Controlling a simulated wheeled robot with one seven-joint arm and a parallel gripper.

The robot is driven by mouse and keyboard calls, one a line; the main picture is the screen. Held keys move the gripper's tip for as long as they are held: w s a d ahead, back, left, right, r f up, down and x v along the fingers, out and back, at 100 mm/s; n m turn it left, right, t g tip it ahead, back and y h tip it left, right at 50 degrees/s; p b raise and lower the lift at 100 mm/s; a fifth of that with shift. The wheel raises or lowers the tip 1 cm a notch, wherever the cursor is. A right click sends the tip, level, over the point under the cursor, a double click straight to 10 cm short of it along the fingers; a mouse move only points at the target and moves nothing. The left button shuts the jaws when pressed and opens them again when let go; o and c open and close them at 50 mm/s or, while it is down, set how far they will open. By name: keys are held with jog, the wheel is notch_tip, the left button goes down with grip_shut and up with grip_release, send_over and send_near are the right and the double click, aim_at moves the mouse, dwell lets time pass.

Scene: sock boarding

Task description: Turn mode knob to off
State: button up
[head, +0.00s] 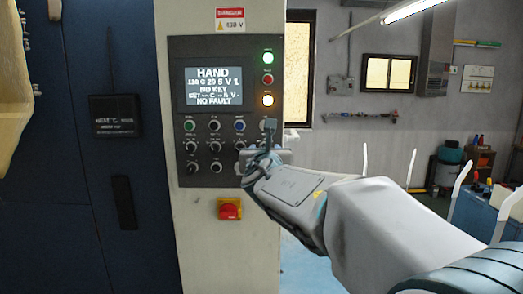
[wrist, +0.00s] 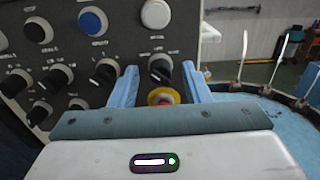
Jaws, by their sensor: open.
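The control panel (head: 204,150) is on a pale cabinet and carries several black knobs in rows; its screen (head: 213,86) reads HAND, NO KEY and NO FAULT. My gripper (head: 262,146) is at the panel's right edge, covering the rightmost knobs in the head view. In the wrist view, a black knob with a pale pointer (wrist: 160,67) shows between the tips of my open blue fingers. I cannot tell whether the fingers reach around it or stop short of it. The knob labels are too small to read, so I cannot tell which is the mode knob.
Another black knob (wrist: 104,72) is close left of the left finger. A blue button (wrist: 93,21) and a white button (wrist: 156,13) are above. A red and yellow switch (head: 230,209) sits below the panel. Open room lies right of the cabinet.

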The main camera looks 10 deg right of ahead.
grip_shut()
jog(key=shift+f+m+b, duration=0.1)
jog(key=shift+m+b, duration=0.2)
jog(key=shift+b, duration=0.15)
jog(key=shift+m+b, duration=3.9)
jog(key=shift+m, duration=0.2)
